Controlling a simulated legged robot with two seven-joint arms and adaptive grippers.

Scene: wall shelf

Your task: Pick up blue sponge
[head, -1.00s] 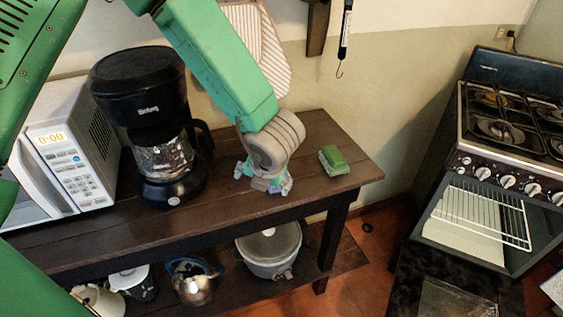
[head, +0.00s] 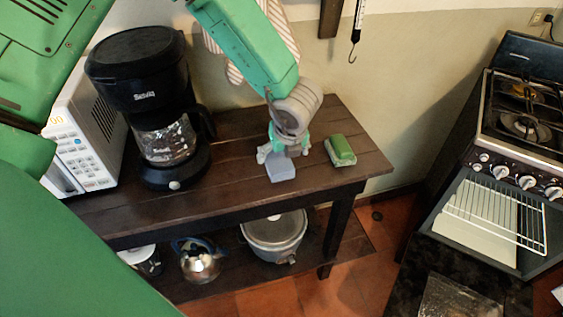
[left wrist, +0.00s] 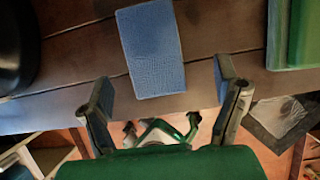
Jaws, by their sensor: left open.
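The blue sponge (left wrist: 152,48) lies flat on the dark wooden shelf top, seen from above in the left wrist view. In the head view the sponge (head: 281,171) shows as a small grey-blue block just in front of my left gripper (head: 284,150). In the left wrist view my left gripper (left wrist: 165,95) is open, its two fingers spread wide. The sponge lies ahead of the fingertips, roughly between their lines, and nothing is held. My right gripper is in neither view.
A green box-like item (head: 340,150) lies to the right of the sponge. A black coffee maker (head: 150,110) and a white microwave (head: 85,140) stand to the left. A pot (head: 274,235) and a kettle (head: 198,262) sit on the lower shelf. A stove (head: 510,160) stands at the right.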

